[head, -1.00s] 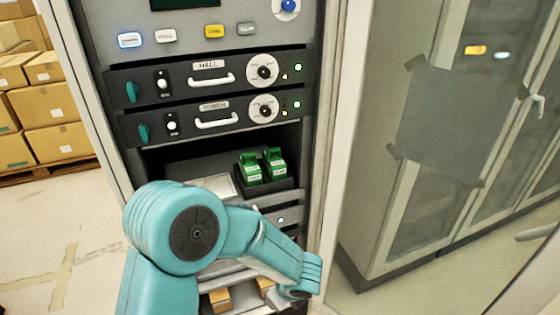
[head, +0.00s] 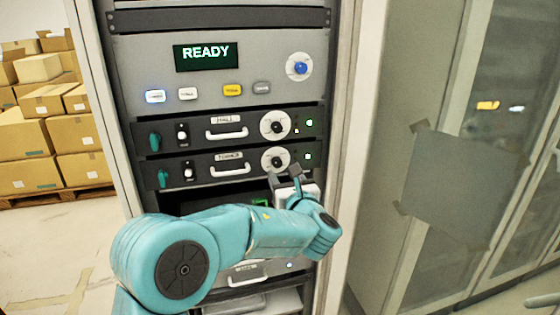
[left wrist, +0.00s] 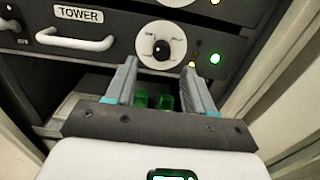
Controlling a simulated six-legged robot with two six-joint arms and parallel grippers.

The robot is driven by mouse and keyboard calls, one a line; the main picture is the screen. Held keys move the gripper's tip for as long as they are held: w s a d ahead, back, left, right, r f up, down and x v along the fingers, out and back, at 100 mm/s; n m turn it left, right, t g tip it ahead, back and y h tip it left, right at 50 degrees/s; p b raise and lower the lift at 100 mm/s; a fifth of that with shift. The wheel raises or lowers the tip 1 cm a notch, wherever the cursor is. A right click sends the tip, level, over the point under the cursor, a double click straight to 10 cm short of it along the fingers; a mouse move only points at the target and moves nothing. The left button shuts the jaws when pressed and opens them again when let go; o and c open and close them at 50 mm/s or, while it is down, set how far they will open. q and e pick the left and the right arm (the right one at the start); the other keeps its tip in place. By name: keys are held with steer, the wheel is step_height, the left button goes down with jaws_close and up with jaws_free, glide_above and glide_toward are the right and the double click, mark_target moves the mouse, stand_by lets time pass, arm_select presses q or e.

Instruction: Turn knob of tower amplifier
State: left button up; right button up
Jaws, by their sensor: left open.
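The tower amplifier (head: 205,169) is the lower of two dark rack units, with a label that reads TOWER in the left wrist view (left wrist: 79,14). Its knob (head: 276,160) is a black pointer on a round white dial at the right. The knob also shows in the left wrist view (left wrist: 161,49). My left gripper (head: 286,175) is just below the dial, its fingers pointing up at it. In the left wrist view the open fingers (left wrist: 159,75) stand apart, below and to either side of the knob, with nothing between them. My right gripper is not in view.
The hall amplifier (head: 200,134) with a similar dial sits directly above. Over it is a panel with a READY screen (head: 202,56), several buttons and a blue knob (head: 300,67). Green items (left wrist: 150,101) lie in the bay below. A glass-doored cabinet (head: 450,160) stands at the right.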

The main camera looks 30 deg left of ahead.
mark_target(278, 163)
arm_select(q)
steer(key=p+x, duration=0.1)
steer(key=x, duration=0.3)
steer(key=shift+w+a+r, duration=0.1)
steer(key=shift+w+r, duration=0.05)
steer(key=shift+w, duration=0.15)
steer(key=shift+f+p+x, duration=0.2)
steer(key=shift+p+x, duration=0.15)
steer(key=shift+x, duration=0.55)
steer(key=shift+s+r, duration=0.1)
steer(key=c, duration=0.3)
jaws_close()
